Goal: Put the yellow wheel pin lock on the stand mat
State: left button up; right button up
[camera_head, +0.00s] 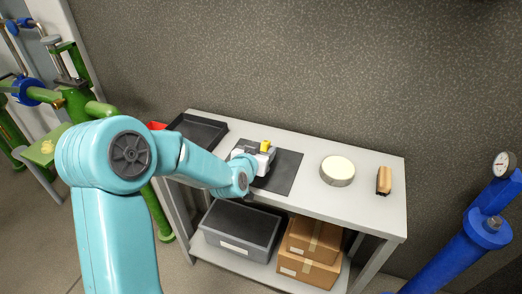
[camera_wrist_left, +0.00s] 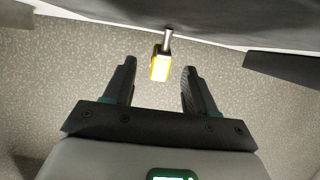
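The yellow wheel pin lock (camera_head: 265,146) is at the dark stand mat (camera_head: 285,172) on the grey table. In the left wrist view the lock (camera_wrist_left: 160,66) has a yellow body and a metal pin; the pin's end meets or nearly meets the dark surface. My left gripper (camera_head: 261,156) is over the mat, close to the lock. In the left wrist view its two fingers (camera_wrist_left: 159,76) are apart, with the lock between or just beyond their tips and a visible gap on each side. My arm covers part of the mat. My right gripper is not in view.
A black tray (camera_head: 200,131) and a red item (camera_head: 156,126) are at the table's left end. A round pale-topped tin (camera_head: 337,170) and a brush (camera_head: 384,181) are right of the mat. A grey bin (camera_head: 240,230) and cardboard boxes (camera_head: 312,245) fill the lower shelf.

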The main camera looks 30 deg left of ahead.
pick_arm(q)
jog(key=v, duration=1)
jog(key=shift+r, duration=0.1)
jog(key=b+v, duration=0.4)
jog(key=v, duration=0.2)
jog(key=shift+s, duration=0.15)
